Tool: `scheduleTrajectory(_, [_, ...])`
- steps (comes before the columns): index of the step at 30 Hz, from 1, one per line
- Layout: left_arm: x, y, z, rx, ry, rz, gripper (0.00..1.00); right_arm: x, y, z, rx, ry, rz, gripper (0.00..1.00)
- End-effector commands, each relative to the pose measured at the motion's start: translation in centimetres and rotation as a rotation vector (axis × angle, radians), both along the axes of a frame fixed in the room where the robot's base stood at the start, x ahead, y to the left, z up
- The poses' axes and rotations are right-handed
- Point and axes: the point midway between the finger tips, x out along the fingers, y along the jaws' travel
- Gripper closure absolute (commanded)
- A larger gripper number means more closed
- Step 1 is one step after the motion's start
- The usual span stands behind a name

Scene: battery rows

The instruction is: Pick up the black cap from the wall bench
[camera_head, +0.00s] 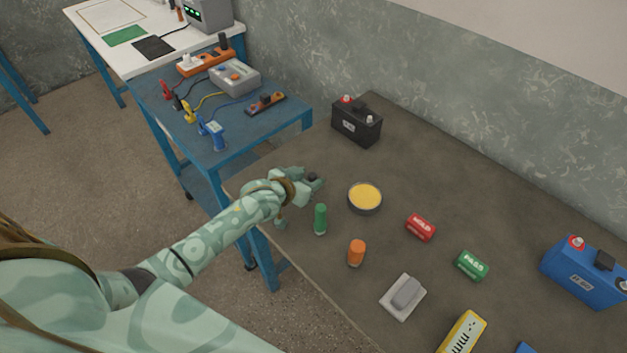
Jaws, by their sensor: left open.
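The black cap (312,177) is a small dark round thing at the left end of the brown wall bench (410,165). My left gripper (314,182) is right at it, with its pale green fingers open around or beside the cap. The fingers partly hide the cap, and I cannot tell whether they touch it. My right gripper is not in view.
A black battery (357,122) stands behind. A blue table (270,128) adjoins the bench.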

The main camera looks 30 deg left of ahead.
Motion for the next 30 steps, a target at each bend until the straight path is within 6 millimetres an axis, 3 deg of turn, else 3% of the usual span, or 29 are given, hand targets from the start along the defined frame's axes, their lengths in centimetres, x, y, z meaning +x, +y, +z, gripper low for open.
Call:
scheduleTrajectory(9, [0.86,-0.16,-0.41,-0.001,0.0,0.0,0.51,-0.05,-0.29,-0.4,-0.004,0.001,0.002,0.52])
scheduleTrajectory(15, [0.83,-0.14,-0.42,0.0,0.0,-0.001,0.98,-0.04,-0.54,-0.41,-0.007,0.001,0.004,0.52])
scheduleTrajectory(30, [0.82,-0.1,0.38,0.0,0.0,0.0,0.99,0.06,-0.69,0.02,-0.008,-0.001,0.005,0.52])
